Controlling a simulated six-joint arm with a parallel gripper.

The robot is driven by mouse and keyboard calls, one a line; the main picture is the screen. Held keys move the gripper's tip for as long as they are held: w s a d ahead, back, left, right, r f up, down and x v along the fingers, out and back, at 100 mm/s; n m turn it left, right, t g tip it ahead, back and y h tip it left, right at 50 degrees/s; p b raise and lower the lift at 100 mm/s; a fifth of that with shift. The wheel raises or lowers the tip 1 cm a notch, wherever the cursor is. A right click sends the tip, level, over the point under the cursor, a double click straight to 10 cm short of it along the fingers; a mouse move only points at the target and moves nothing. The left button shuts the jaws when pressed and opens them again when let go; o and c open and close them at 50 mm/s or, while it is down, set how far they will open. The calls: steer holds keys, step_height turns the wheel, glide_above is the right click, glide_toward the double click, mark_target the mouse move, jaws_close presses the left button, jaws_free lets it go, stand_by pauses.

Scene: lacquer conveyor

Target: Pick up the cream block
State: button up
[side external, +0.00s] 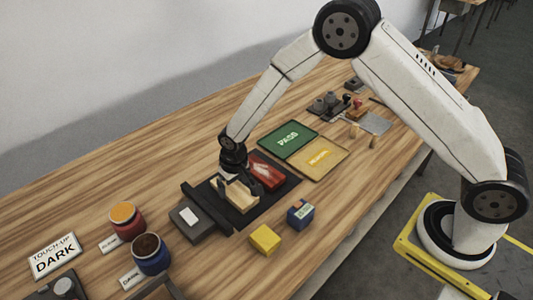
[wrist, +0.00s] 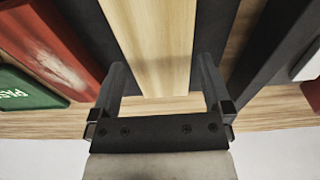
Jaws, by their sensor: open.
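The cream block (side external: 237,204) lies on a black mat (side external: 247,216) on the wooden table in the side view. My gripper (side external: 238,187) points down right at the block, which it partly hides there. In the wrist view the cream block (wrist: 152,40) runs lengthwise between the two fingers of my gripper (wrist: 160,75). The fingers are open, with a gap visible on each side of the block. I cannot tell how far down its sides they reach.
A worn red block (side external: 265,171) lies beside the cream one on the mat; a dark bar (side external: 206,207) borders the other side. Green (side external: 290,138) and yellow (side external: 318,154) pads lie behind. Yellow (side external: 265,239) and blue (side external: 300,214) cubes and paint jars (side external: 151,256) stand nearer.

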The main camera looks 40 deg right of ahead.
steer(key=shift+w+f, duration=0.1)
steer(key=shift+f, duration=0.65)
steer(key=shift+c, duration=0.2)
steer(key=c, duration=1)
steer(key=shift+r, duration=0.1)
steer(key=shift+r, duration=0.75)
steer(key=s+r, duration=0.1)
steer(key=r, duration=0.1)
steer(key=s+r, duration=0.2)
steer(key=r, duration=0.1)
steer(key=s+d+r, duration=0.1)
steer(key=s+r, duration=0.1)
steer(key=shift+r, duration=0.25)
steer(key=shift+s+d+r, duration=0.3)
steer(key=shift+s+r, duration=0.35)
steer(key=shift+s, duration=0.8)
steer(key=shift+s+d+r, duration=0.35)
steer(key=shift+s+r, duration=0.25)
steer(key=shift+s, duration=0.85)
steer(key=shift+s+d+r, duration=0.3)
steer(key=shift+s+r, duration=0.35)
steer(key=shift+s, duration=0.8)
